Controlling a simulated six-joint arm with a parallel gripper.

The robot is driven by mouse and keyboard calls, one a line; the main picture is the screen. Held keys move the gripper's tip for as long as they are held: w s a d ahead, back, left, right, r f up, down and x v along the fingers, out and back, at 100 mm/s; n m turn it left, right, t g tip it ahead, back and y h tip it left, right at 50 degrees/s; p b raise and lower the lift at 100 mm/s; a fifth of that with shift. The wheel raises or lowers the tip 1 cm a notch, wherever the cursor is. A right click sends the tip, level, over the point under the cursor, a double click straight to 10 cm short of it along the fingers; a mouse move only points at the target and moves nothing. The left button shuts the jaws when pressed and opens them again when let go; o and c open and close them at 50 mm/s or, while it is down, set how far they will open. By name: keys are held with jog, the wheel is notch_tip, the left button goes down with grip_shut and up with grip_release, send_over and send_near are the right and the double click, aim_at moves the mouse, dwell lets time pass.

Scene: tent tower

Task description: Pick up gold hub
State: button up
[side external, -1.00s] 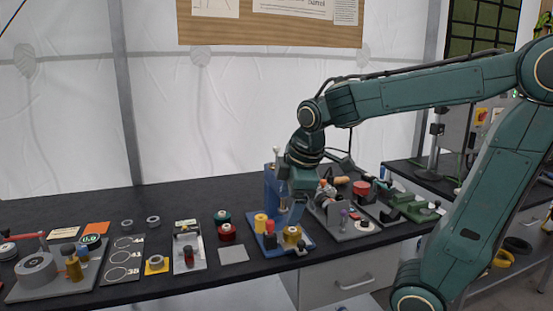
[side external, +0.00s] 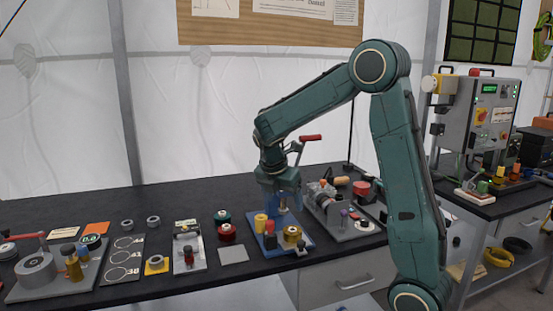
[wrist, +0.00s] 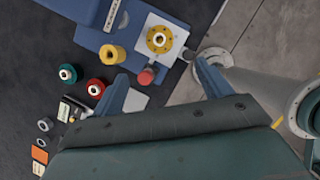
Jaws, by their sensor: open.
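The gold hub (wrist: 158,40), a round flanged piece with a pale centre, sits on a light square plate on the blue press base in the wrist view. In the side view the gold hub (side external: 292,237) is at the right front of that base. My gripper (wrist: 161,74) is open and empty, its two blue fingers spread apart; the hub lies beyond the fingertips. In the side view my gripper (side external: 281,203) hangs above and behind the hub, apart from it, in front of the press column.
A yellow cylinder (side external: 260,222) and a red knob (wrist: 146,76) stand close to the hub. The press lever with its red handle (side external: 310,138) rises behind my wrist. Red (side external: 227,233) and green spools stand left; a vise-like fixture (side external: 345,212) stands right.

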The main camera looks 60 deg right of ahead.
send_over(292, 230)
jog(key=a, duration=0.2)
jog(key=shift+w+a+f, duration=0.1)
jog(key=shift+w+f, duration=0.05)
jog(key=shift+f, duration=3.95)
jog(key=shift+x, duration=2.6)
jog(key=c, duration=1.1)
jog(key=shift+c, duration=0.2)
jog(key=shift+r, duration=0.2)
